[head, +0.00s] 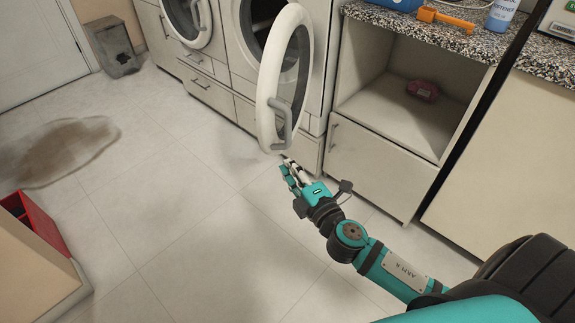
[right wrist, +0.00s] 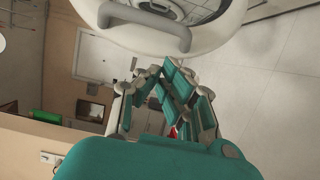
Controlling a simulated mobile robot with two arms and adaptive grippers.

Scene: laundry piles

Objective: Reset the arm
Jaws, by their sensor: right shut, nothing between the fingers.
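My right arm reaches in from the lower right in the head view. Its teal gripper (head: 291,170) is shut and empty, just below the lower edge of an open washer door (head: 268,85). The door is a white ring with a grey handle (head: 282,122) and hangs wide open. In the right wrist view the gripper's fingers (right wrist: 160,75) show closed together, with the door's handle (right wrist: 150,35) beyond them. I cannot tell whether the fingertips touch the door. My left gripper is not in view.
A cabinet with an open shelf (head: 388,110) holding a pink item (head: 424,91) is on the right. A stained patch (head: 62,150) lies on the floor at left. The middle floor (head: 170,220) is clear.

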